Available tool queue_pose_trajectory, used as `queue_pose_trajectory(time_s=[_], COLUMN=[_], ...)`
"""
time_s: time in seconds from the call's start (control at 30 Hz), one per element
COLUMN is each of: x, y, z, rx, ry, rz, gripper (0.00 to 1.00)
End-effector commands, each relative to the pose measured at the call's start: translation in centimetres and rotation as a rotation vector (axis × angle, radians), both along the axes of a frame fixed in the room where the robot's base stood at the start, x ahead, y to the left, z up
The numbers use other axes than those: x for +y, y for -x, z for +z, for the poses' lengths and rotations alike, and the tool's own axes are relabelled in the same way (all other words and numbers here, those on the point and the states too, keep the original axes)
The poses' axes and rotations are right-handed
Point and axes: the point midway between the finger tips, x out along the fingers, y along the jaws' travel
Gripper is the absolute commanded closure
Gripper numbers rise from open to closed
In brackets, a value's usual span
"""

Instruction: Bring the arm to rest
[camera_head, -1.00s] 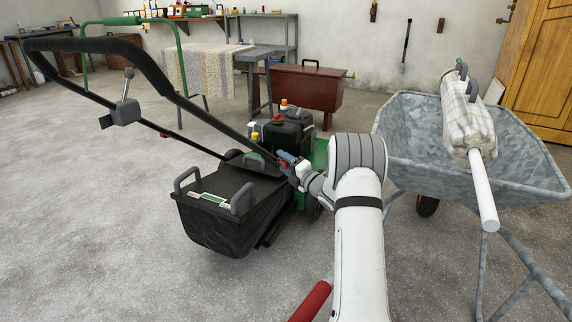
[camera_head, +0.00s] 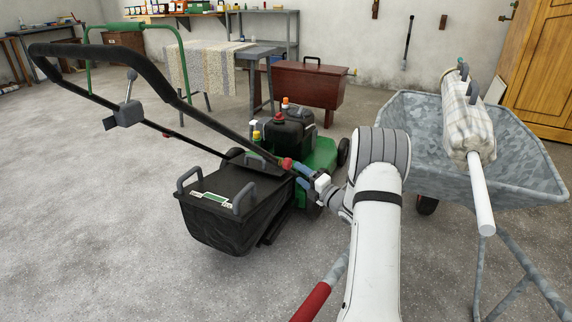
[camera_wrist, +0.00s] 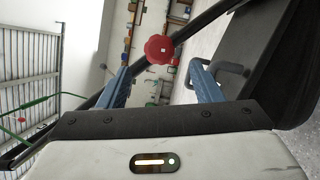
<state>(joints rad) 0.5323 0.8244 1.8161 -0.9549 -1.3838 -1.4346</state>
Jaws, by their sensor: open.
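My gripper (camera_head: 300,176) has blue fingers and is open, just behind and beside the green lawn mower (camera_head: 322,155). In the wrist view my gripper (camera_wrist: 160,72) has its two fingers spread apart with nothing held between them. A red knob (camera_head: 286,163) on the mower's handle bar is just past the fingertips. The knob also shows in the wrist view (camera_wrist: 159,49), beyond the gap between the fingers. My white arm reaches in from the lower right of the head view.
The mower's black handle (camera_head: 105,48) and black grass bag (camera_head: 225,215) are left of my gripper. A dark red chest (camera_head: 310,85) is behind. The floor at left is open.

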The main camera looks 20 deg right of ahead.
Motion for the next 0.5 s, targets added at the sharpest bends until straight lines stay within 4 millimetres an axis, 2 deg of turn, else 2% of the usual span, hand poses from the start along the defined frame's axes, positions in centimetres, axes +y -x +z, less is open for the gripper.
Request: queue_pose_trajectory(time_s=[0.13, 0.23, 0.37, 0.5], x=[0.1, 0.4, 1.3, 2.4], y=[-0.1, -0.4, -0.9, -0.3], z=[0.3, 2.5, 8.3, 15.7], rx=[0.004, 0.037, 0.153, 0.325], ry=[-0.001, -0.013, -0.069, -0.191], rz=[-0.002, -0.023, -0.102, -0.244], gripper=[0.41, 0.41, 0.41, 0.41])
